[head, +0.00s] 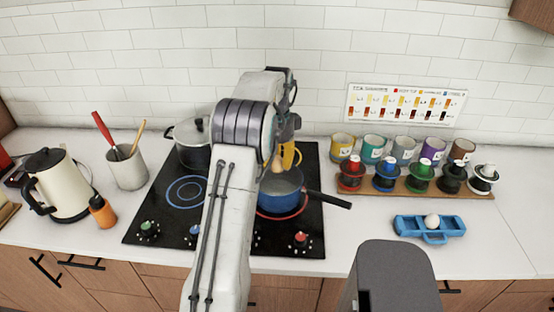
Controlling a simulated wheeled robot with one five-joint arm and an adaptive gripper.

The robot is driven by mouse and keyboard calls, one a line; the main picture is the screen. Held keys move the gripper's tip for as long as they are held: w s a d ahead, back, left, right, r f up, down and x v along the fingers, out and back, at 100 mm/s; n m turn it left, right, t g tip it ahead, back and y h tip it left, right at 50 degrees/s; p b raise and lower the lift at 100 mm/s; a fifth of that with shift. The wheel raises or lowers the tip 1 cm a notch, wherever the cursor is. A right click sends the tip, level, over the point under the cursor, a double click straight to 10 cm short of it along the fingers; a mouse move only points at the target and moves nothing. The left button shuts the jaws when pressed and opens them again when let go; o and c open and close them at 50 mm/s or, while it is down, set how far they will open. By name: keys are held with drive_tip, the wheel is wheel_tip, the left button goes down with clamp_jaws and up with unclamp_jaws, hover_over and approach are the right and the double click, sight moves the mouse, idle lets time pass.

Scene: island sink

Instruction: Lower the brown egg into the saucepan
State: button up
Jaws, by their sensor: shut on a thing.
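The blue saucepan (284,201) stands on the front right burner of the black cooktop, its dark handle pointing right. My gripper (283,160) is above the pan and partly hidden by my arm; a yellow finger shows. It is shut on the brown egg (277,165), which shows small beside the finger, over the pan's far side. My arm hides the pan's left edge. I cannot tell exactly how high the egg is above the pan's bottom.
A lidded pot (188,134) stands on the back left burner. A kettle (59,184), an orange bottle (103,212) and a utensil crock (127,168) are at left. At right are a wooden rack (411,189) with cups and a blue egg tray (449,224) with a white egg.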

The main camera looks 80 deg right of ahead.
drive_tip(key=shift+f+b, duration=2.5)
drive_tip(key=shift+f, duration=1.6)
drive_tip(key=shift+f+b, duration=1.15)
drive_tip(key=shift+f, duration=0.6)
drive_tip(key=o, duration=0.8)
drive_tip(key=shift+r, duration=0.1)
wheel_tip(320, 180, up, 12)
drive_tip(key=shift+f, duration=0.1)
